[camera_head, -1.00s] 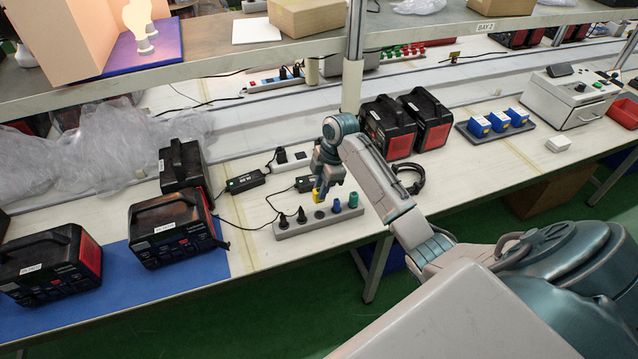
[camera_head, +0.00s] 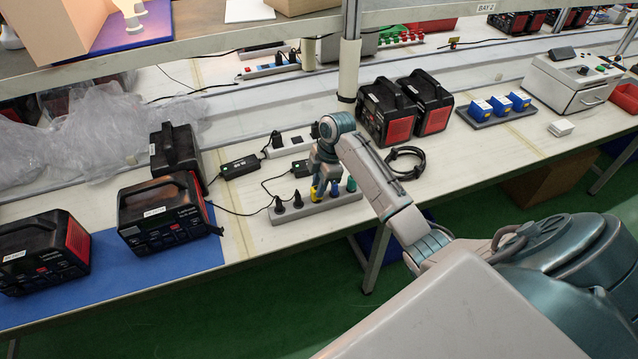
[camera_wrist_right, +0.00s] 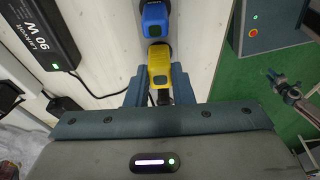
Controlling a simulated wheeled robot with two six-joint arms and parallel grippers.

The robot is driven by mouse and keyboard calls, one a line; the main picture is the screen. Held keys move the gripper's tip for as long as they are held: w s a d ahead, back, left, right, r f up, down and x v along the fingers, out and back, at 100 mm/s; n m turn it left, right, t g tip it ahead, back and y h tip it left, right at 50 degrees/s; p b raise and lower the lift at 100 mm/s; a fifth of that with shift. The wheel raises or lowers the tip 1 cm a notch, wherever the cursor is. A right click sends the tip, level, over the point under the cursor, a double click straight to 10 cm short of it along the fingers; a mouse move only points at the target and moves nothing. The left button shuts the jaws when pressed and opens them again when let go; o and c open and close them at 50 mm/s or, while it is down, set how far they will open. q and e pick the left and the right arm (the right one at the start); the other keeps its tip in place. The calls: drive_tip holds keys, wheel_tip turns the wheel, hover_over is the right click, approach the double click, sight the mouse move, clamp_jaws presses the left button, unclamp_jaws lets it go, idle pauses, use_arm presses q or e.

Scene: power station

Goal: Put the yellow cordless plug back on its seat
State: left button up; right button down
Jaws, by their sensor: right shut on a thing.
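The yellow plug (camera_head: 314,194) is at the grey strip (camera_head: 289,214) on the bench, in the row between the black plugs (camera_head: 298,200) and the blue plug (camera_head: 335,188). My right gripper (camera_head: 322,190) is shut on it from above. In the right wrist view the yellow plug (camera_wrist_right: 159,68) lies between the two fingers (camera_wrist_right: 157,84), just below the blue plug (camera_wrist_right: 155,20). The gripper hides part of the strip, so I cannot tell whether the plug is fully down on its seat. My left gripper is not in view.
A teal plug (camera_head: 351,184) stands at the strip's right end. Black adapters (camera_head: 240,166) with cables and a white socket strip (camera_head: 290,143) lie behind. Black power stations (camera_head: 163,212) stand to the left, and others (camera_head: 388,112) behind to the right.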

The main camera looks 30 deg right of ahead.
drive_tip(key=shift+p, duration=0.45)
idle(0.4)
idle(0.4)
drive_tip(key=c, duration=1.2)
unclamp_jaws()
